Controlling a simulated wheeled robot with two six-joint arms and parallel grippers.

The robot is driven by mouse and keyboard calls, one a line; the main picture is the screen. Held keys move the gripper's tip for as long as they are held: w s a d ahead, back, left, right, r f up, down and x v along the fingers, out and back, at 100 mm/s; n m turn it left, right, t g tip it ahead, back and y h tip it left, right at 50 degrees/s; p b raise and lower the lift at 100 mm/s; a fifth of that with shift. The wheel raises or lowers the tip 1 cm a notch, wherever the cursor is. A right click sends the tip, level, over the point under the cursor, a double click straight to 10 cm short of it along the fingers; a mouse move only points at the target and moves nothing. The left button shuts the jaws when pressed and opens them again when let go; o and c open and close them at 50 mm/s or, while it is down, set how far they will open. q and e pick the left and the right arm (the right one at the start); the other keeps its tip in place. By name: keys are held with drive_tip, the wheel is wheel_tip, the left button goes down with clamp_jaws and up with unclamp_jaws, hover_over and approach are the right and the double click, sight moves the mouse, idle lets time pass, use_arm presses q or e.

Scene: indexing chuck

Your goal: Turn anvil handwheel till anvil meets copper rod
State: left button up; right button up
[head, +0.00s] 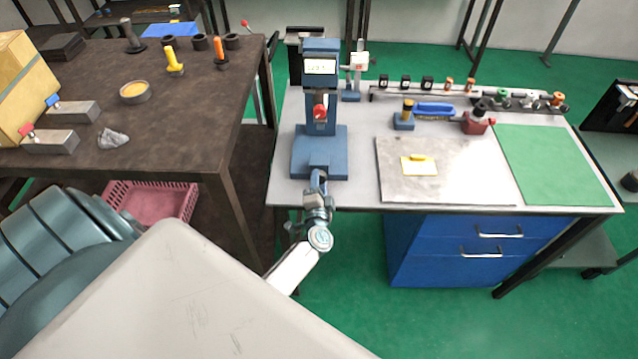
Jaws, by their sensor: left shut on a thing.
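My right gripper is not in view.
The grey workbench (360,190) carries a metal plate (460,185) with a yellow piece, a green mat (556,165) and a rail of small tools at the back. A brown table (190,110) stands at left, with a pink crate (155,198) beneath. Blue drawers (440,240) sit under the bench.

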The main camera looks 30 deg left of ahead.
use_arm(q)
drive_tip(key=m, duration=0.7)
drive_tip(key=shift+f, duration=0.1)
idle(0.4)
drive_tip(key=o, duration=1)
drive_tip(key=shift+c, duration=0.2)
drive_tip(key=shift+s, duration=0.1)
